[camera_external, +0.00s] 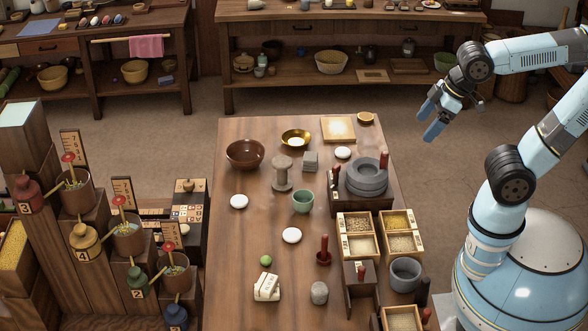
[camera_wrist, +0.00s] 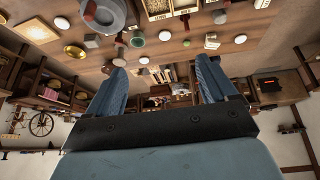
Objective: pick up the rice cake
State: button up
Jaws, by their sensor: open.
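Three flat round white pieces that look like rice cakes lie on the long wooden table in the external view: one near the quern (camera_external: 343,152), one at the left edge (camera_external: 239,201), one in the middle (camera_external: 291,235). I cannot tell whether they are all rice cakes. Similar white rounds show in the wrist view, one at the upper left (camera_wrist: 62,22) and one between the fingers' directions (camera_wrist: 144,60). My gripper (camera_external: 430,120) is open and empty, raised in the air to the right of the table's far end. Its two blue fingers (camera_wrist: 160,66) are spread apart in the wrist view.
On the table (camera_external: 225,270) stand a brown bowl (camera_external: 245,154), a gold bowl (camera_external: 296,139), a green cup (camera_external: 302,202), a stone quern (camera_external: 366,178) and grain boxes (camera_external: 357,246). A white block (camera_external: 267,287) lies near the front. Upright red-handled tools stand nearby.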

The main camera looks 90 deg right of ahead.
jog(key=w+d+f+m+h, duration=0.15)
jog(key=w+d+f, duration=0.25)
jog(key=w+d, duration=0.4)
jog(key=m+g, duration=0.2)
jog(key=m, duration=0.3)
send_over(343, 150)
jog(key=s+a, duration=0.3)
jog(key=s, duration=0.2)
notch_tip(343, 150, down, 23)
jog(key=shift+n, duration=0.25)
jog(key=shift+w+x, duration=0.15)
jog(key=shift+x, duration=3.25)
jog(key=shift+w+x, duration=0.15)
jog(key=shift+x, duration=3.25)
jog(key=shift+d+r, duration=0.1)
jog(key=shift+r, duration=0.05)
jog(key=shift+c, duration=0.4)
jog(key=c, duration=1)
